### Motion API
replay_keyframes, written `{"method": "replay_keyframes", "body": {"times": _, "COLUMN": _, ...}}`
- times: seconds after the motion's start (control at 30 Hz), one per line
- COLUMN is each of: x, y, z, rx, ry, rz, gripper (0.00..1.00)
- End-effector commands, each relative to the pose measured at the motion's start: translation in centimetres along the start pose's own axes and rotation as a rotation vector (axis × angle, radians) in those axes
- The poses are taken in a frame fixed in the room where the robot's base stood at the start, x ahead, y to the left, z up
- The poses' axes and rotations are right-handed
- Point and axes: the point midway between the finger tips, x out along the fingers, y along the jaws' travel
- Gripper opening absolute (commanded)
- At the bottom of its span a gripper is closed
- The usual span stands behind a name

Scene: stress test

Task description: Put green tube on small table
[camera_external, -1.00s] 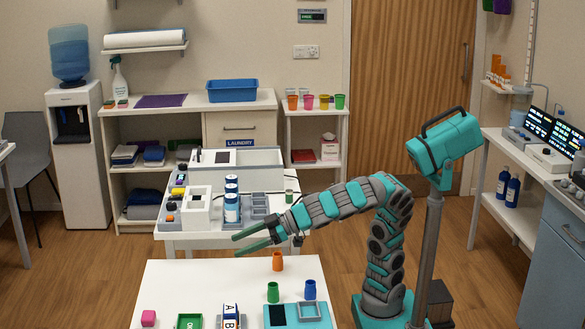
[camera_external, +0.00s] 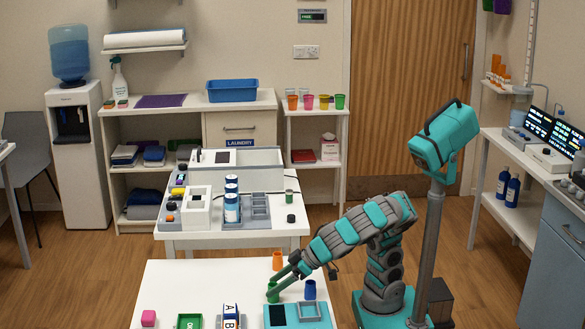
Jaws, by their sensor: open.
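A green tube (camera_external: 272,297) stands upright on the front white table (camera_external: 180,279), between an orange tube (camera_external: 277,257) and a blue tube (camera_external: 310,290). My gripper (camera_external: 270,290) is open, and its fingers reach down from the right at the green tube, partly covering it. I cannot tell whether they touch it. Another small green container (camera_external: 289,197) stands on the white middle table (camera_external: 225,240) behind. Which table is the small one is not marked; a narrow white stand (camera_external: 314,112) with coloured cups is also at the back.
The middle table holds blue-and-white canisters (camera_external: 232,208), a grey divided tray (camera_external: 256,213) and a black round object (camera_external: 291,218).

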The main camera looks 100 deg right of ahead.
Motion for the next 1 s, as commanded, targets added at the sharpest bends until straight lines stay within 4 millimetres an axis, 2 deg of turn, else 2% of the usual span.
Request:
{"method": "replay_keyframes", "body": {"times": 0.3, "x": 4.0, "y": 0.2, "z": -0.2, "rx": 0.000, "ry": 0.001, "rz": 0.001, "gripper": 0.72}}
{"method": "replay_keyframes", "body": {"times": 0.57, "x": 4.3, "y": 0.1, "z": -0.1, "rx": 0.000, "ry": 0.003, "rz": -0.002, "gripper": 0.71}}
{"method": "replay_keyframes", "body": {"times": 1.0, "x": 4.4, "y": 0.1, "z": -0.1, "rx": 0.000, "ry": 0.002, "rz": -0.001, "gripper": 0.21}}
